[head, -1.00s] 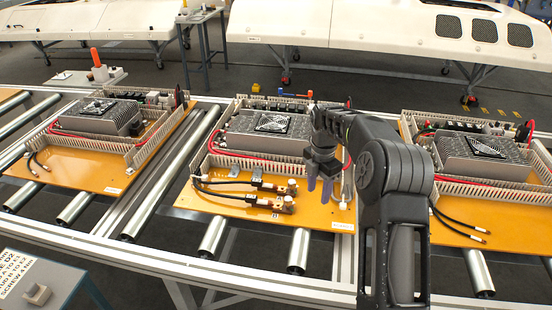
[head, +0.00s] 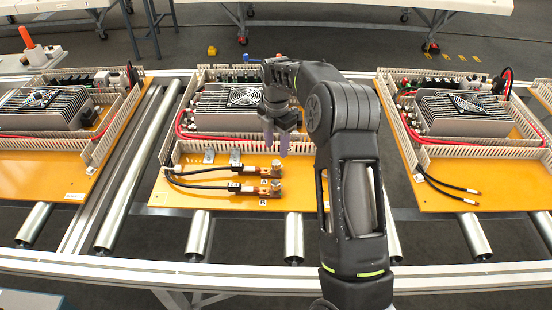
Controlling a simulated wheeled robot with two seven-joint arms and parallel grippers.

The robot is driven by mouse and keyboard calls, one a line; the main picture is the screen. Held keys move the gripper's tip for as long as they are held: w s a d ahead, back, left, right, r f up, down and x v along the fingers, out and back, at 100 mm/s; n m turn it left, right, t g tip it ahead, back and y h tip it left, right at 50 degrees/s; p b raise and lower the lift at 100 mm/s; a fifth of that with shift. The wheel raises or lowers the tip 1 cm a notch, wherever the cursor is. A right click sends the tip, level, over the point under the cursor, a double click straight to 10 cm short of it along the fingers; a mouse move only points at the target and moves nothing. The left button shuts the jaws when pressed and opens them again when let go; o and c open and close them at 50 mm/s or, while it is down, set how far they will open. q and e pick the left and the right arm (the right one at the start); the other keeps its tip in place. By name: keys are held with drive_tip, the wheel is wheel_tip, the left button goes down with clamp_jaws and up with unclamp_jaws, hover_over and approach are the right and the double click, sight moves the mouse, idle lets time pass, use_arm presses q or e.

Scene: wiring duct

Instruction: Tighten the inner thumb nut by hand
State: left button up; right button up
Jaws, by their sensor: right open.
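On the middle orange panel (head: 222,200), two black cables (head: 205,182) end at two copper-coloured terminals at the front right. The farther terminal (head: 276,171) and the nearer terminal (head: 274,188) stand close together; the thumb nuts on them are too small to make out clearly. My right gripper (head: 277,141) is open, its purple-grey fingers pointing down. In the picture it shows just beyond the terminals, apart from them and seemingly above the panel. It holds nothing visible. My left gripper is not in view.
A grey finned unit with a fan (head: 243,97) and slotted wiring duct (head: 180,150) stand behind the terminals. Similar panels lie left (head: 45,185) and right (head: 445,190) on the roller conveyor (head: 198,235). The panel's front strip is clear.

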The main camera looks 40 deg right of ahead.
sight(277, 162)
wheel_tip(277, 162, down, 6)
drive_tip(key=shift+f+p, duration=0.25)
drive_tip(key=shift+p, duration=0.3)
clamp_jaws()
idle(0.3)
